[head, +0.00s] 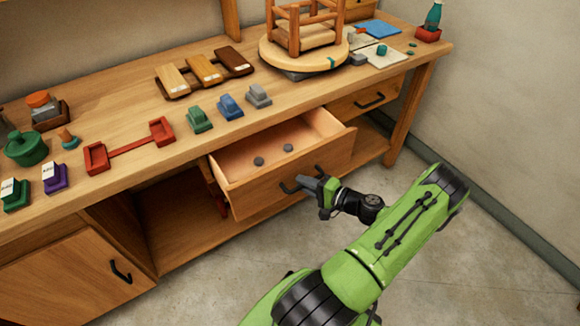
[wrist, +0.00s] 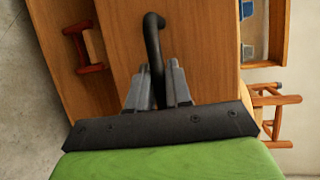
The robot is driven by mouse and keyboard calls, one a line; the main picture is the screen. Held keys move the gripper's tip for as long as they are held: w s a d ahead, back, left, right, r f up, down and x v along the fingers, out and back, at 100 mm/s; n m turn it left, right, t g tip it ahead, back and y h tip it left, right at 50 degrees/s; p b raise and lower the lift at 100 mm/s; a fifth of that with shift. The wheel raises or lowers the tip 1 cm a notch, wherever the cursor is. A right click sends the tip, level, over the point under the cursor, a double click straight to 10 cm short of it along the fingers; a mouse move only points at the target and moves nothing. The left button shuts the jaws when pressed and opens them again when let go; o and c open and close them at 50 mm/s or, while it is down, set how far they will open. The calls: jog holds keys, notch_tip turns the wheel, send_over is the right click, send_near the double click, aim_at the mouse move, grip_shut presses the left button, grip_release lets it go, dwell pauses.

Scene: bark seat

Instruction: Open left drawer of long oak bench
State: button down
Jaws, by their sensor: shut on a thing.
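The long oak bench (head: 110,215) runs across the head view. Its left drawer (head: 285,183) is pulled well out, and its inside shows two small dark round objects (head: 273,155). My gripper (head: 310,183) is at the front of this drawer, shut on its dark bar handle (wrist: 153,45). In the wrist view the two grey fingers (wrist: 158,88) stand on either side of the handle, against the wooden drawer front (wrist: 195,50). The part of the handle between the fingers is partly hidden.
A closed right drawer (head: 365,98) and a cupboard door (head: 75,265) are on the bench front. Several blocks, a red holder (head: 130,145) and a small stool on a turntable (head: 303,55) stand on top. Floor is clear in front; the wall is at right.

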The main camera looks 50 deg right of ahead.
jog(key=s+a, duration=0.3)
jog(key=s, duration=0.7)
jog(key=shift+p, duration=0.35)
jog(key=c, duration=1.1)
grip_release()
jog(key=p+v, duration=0.1)
jog(key=v, duration=1.4)
jog(key=shift+s, duration=0.35)
